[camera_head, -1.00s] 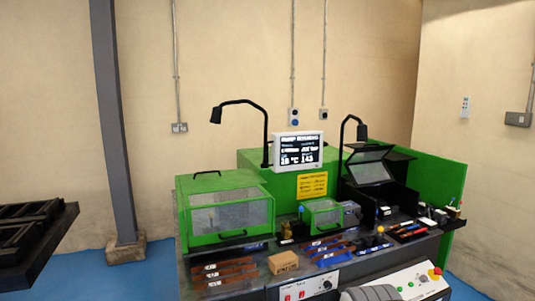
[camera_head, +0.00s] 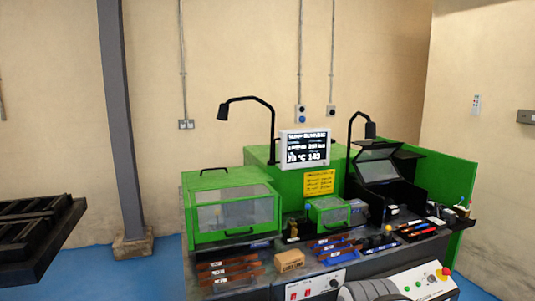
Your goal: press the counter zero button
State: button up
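The green busbar bender (camera_head: 268,156) stands against the back wall with a lit display (camera_head: 305,148) on top; its lower line seems to read 20 °C and 143. A white sloped control panel (camera_head: 425,283) at the lower right carries small buttons and a red mushroom button (camera_head: 445,271). I cannot tell which control is the counter zero button; labels are too small to read.
Copper-coloured bars (camera_head: 230,272), a cardboard box (camera_head: 290,260) and small tools (camera_head: 420,229) crowd the bench. Two black gooseneck lamps rise above it, one at the left (camera_head: 250,99). A grey column (camera_head: 122,130) and a dark rack (camera_head: 35,230) stand left; blue floor is free between rack and bench.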

jog(key=shift+c, duration=0.7)
grip_shut()
dwell(0.8)
